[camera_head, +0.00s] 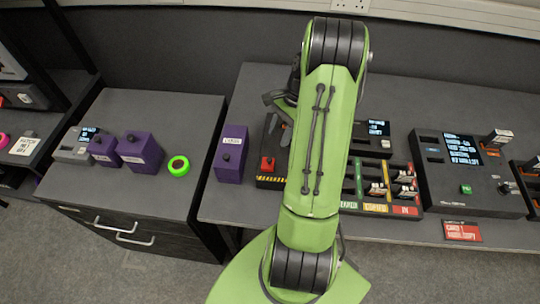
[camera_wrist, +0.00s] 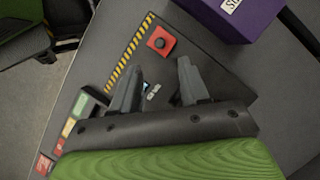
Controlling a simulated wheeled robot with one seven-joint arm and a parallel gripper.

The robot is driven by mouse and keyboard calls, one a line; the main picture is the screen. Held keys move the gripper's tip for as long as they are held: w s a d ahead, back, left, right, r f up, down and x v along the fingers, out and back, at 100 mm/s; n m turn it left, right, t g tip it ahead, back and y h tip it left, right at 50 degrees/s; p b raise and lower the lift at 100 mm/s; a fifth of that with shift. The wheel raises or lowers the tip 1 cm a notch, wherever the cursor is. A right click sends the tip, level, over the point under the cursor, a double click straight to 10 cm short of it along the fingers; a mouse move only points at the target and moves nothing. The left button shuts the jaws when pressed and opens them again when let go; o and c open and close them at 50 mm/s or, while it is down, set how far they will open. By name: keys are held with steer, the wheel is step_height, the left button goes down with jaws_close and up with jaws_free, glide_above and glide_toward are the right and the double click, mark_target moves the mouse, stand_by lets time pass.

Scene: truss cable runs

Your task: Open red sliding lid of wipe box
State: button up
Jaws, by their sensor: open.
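The wipe box (camera_head: 267,180) is a dark box with a yellow-black striped edge on the bench, left of my arm. It also shows in the wrist view (camera_wrist: 190,50). Its red piece with a knob, apparently the sliding lid (camera_head: 268,164), sits near the striped edge; the wrist view shows it as a small red square (camera_wrist: 161,41). My gripper (camera_wrist: 158,76) is open and empty over the dark box, with its fingertips apart from the red piece. In the head view my arm hides part of the box.
A purple box (camera_head: 230,157) stands just left of the wipe box and shows in the wrist view (camera_wrist: 240,18). Coloured slot trays (camera_head: 377,190) and a console (camera_head: 465,180) stand to the right. A green ring (camera_head: 178,166) lies on the left cabinet.

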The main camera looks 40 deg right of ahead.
mark_target(270, 159)
steer(key=b+x, duration=0.1)
steer(key=x, duration=0.7)
steer(key=shift+a+f, duration=0.1)
steer(key=shift+f, duration=0.3)
jaws_close()
